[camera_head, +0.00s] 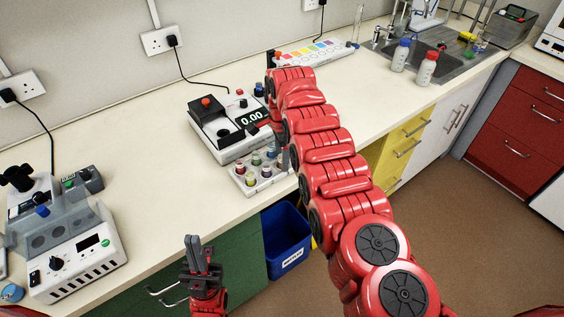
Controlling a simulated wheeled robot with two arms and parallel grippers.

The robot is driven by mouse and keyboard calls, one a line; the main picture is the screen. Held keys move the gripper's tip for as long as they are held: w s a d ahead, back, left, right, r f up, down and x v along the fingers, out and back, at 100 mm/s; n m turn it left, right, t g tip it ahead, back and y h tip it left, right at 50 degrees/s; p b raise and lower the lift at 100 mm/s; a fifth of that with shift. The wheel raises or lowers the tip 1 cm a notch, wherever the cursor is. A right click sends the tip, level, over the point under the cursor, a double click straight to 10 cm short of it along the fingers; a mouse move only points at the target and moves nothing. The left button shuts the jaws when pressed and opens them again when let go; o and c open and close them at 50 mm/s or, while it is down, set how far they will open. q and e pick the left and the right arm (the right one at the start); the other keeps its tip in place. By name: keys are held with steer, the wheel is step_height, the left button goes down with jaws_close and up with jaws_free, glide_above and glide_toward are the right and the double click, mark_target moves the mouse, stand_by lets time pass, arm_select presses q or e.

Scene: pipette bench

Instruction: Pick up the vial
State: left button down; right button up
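Several small capped vials (254,159) stand upright in a white rack (266,184) near the front edge of the bench. Their caps show different colours, among them red, yellow and dark ones. Which vial is meant cannot be told. My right arm reaches up over the bench just to the right of the rack. Its gripper (283,157) is mostly hidden behind the arm, with only a grey part showing beside the rack, so its fingers and any hold are unclear. My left gripper (201,258) points up in front of the bench, away from the vials, with nothing visible in it.
A white balance (232,150) reading 0.00 stands just behind the rack. A grey-and-white device (78,262) is at left. A colour-striped tray (318,52), two bottles (426,68) and a sink (452,66) lie further back. A blue bin (284,238) stands below.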

jaws_close()
steer(key=shift+d+r, duration=0.1)
steer(key=shift+r, duration=0.05)
